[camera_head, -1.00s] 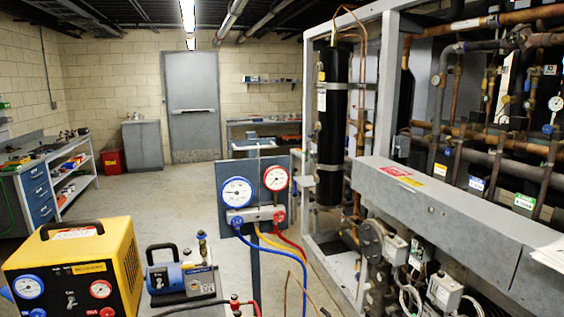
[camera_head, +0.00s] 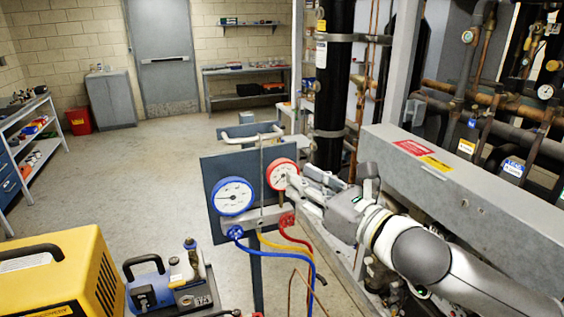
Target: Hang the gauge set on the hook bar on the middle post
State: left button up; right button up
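The gauge set has a blue-rimmed gauge (camera_head: 233,196), a red-rimmed gauge (camera_head: 282,174), a grey manifold body (camera_head: 262,217) and blue, yellow and red hoses. It is upright in front of a dark panel on a post (camera_head: 256,275). A thin hook (camera_head: 261,148) rises above it. A pale bar with bent ends (camera_head: 252,136) shows just behind the panel; I cannot tell which post carries it. My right gripper (camera_head: 303,190) is at the right edge of the red gauge, its fingers close to or touching it. Its grip is unclear. My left gripper is not in view.
A yellow machine (camera_head: 60,275) and a blue pump (camera_head: 165,285) stand at the lower left. A rack with a black cylinder (camera_head: 333,85), pipes and a long grey box (camera_head: 460,185) crowds the right. The floor behind the panel at left is clear.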

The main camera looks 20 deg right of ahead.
aim_at(261, 157)
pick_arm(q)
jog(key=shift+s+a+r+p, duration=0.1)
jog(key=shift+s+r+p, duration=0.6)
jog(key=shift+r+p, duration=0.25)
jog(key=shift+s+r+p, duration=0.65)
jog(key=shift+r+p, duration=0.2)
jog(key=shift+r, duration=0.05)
pick_arm(e)
jog(key=shift+x, duration=6.05)
jog(key=c, duration=0.6)
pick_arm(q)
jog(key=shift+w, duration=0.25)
pick_arm(e)
grip_shut()
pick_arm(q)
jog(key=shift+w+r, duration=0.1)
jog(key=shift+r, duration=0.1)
pick_arm(e)
jog(key=shift+r, duration=0.35)
